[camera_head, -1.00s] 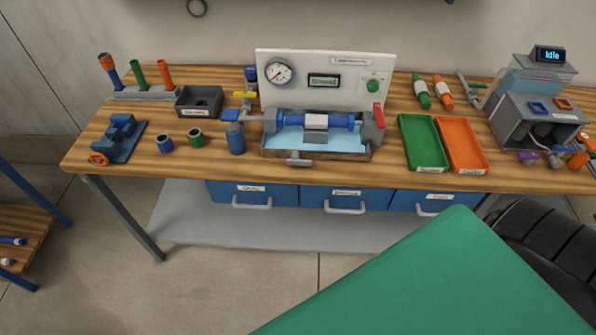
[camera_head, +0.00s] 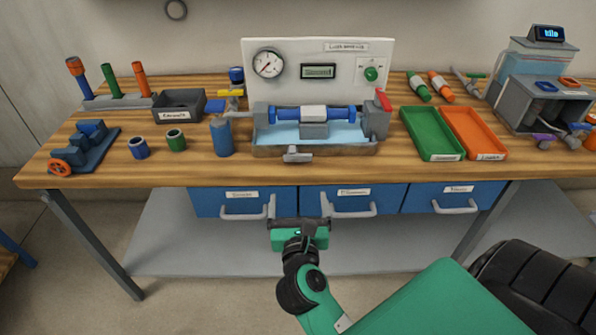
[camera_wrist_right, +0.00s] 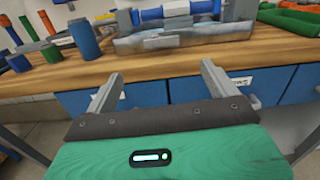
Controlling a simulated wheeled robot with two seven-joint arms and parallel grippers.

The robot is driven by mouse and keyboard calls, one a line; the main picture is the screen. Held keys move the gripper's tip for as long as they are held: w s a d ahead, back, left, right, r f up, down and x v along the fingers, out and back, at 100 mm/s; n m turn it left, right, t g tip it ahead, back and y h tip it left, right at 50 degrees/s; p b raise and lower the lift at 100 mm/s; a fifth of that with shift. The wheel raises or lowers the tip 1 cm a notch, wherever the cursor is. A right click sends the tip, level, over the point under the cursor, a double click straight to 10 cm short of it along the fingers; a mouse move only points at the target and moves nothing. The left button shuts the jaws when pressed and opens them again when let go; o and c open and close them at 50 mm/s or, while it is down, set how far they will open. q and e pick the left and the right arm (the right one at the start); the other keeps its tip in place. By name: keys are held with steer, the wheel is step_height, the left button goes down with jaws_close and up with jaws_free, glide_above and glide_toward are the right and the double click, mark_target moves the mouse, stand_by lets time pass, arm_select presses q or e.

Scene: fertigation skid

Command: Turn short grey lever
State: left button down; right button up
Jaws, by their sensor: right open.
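The short grey lever (camera_head: 297,154) sticks out at the front of the blue-lined test trough (camera_head: 262,150), at its lower edge. It also shows in the right wrist view (camera_wrist_right: 161,42), ahead of the fingers. My right gripper (camera_head: 298,207) is open and empty, below and in front of the lever, at the height of the blue drawers. Its two grey fingers stand wide apart in the wrist view (camera_wrist_right: 162,72), with a gap between them and the lever. My left gripper is not in view.
The wooden bench edge (camera_head: 400,179) and blue drawers with handles (camera_head: 352,211) lie close ahead of the right fingers. A red lever (camera_head: 383,99) stands at the trough's right. Blue and green cups stand left; green and orange trays stand right.

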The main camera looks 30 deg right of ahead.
mark_target(298, 157)
steer(key=p+x, duration=0.2)
steer(key=x, duration=1.1)
steer(key=shift+w+d+r, duration=0.15)
steer(key=shift+d+r, duration=0.05)
steer(key=shift+d, duration=0.15)
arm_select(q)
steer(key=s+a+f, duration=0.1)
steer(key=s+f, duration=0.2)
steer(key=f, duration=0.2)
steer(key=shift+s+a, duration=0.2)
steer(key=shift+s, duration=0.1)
arm_select(e)
steer(key=c, duration=1)
